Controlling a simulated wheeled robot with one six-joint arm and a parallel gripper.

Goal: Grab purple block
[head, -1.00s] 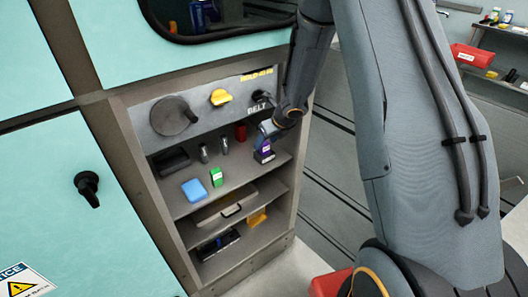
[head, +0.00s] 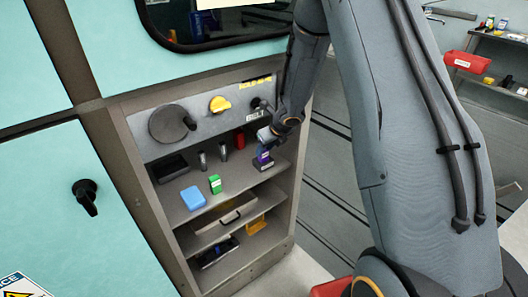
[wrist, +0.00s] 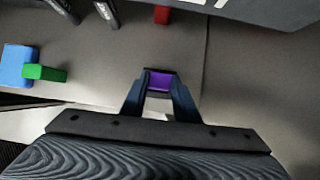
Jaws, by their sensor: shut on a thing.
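The purple block (head: 263,156) is at the right end of the upper shelf in the head view, with a dark part below it. In the wrist view the purple block (wrist: 161,82) sits between the two fingers of my gripper (wrist: 160,98). My gripper (head: 268,136) reaches the block from the right side of the cabinet and is shut on it. I cannot tell whether the block touches the shelf.
Lower shelves hold a handled bin and dark items.

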